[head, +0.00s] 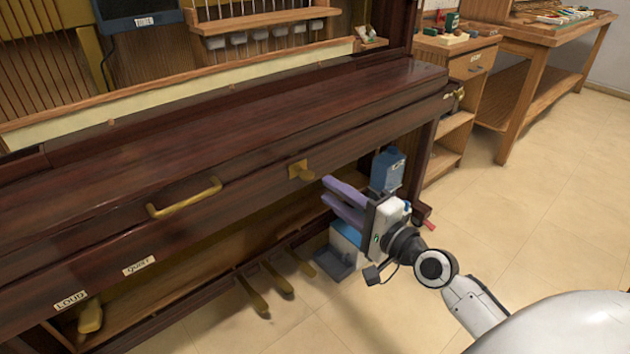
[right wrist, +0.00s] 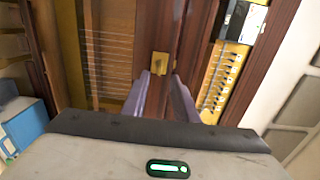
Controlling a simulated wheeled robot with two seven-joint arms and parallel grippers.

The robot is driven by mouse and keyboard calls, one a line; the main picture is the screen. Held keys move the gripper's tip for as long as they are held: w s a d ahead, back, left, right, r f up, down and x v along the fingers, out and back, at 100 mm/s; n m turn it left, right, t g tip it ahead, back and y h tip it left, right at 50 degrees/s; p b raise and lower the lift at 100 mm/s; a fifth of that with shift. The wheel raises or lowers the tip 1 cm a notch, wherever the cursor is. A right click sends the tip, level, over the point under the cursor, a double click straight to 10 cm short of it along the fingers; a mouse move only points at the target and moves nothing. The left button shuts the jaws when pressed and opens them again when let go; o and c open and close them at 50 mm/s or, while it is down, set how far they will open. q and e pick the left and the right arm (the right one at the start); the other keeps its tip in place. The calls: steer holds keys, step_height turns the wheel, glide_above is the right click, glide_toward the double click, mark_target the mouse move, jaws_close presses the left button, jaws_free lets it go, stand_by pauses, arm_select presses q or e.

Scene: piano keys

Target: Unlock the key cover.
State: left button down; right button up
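The dark wood key cover (head: 250,130) of the piano is closed. A brass lock plate (head: 297,165) with a protruding brass key or knob (head: 304,173) sits on its front, right of a long brass handle (head: 185,199). My right gripper (head: 326,190) has purple fingers. They are spread and empty, just right of and slightly below the lock, apart from it. In the right wrist view the lock plate (right wrist: 160,63) shows straight ahead, between and beyond the fingertips (right wrist: 160,78). My left gripper is not in view.
A blue container (head: 388,168) stands behind my right gripper, near the piano's right end. Brass pedals (head: 277,278) stick out below. "LOUD" and "QUIET" labels mark the lower rail. A wooden workbench (head: 545,80) stands at the back right. The floor on the right is clear.

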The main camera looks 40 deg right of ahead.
mark_target(305, 175)
steer(key=w, duration=0.6)
steer(key=shift+w+a, duration=0.15)
steer(key=shift+a, duration=0.15)
jaws_close()
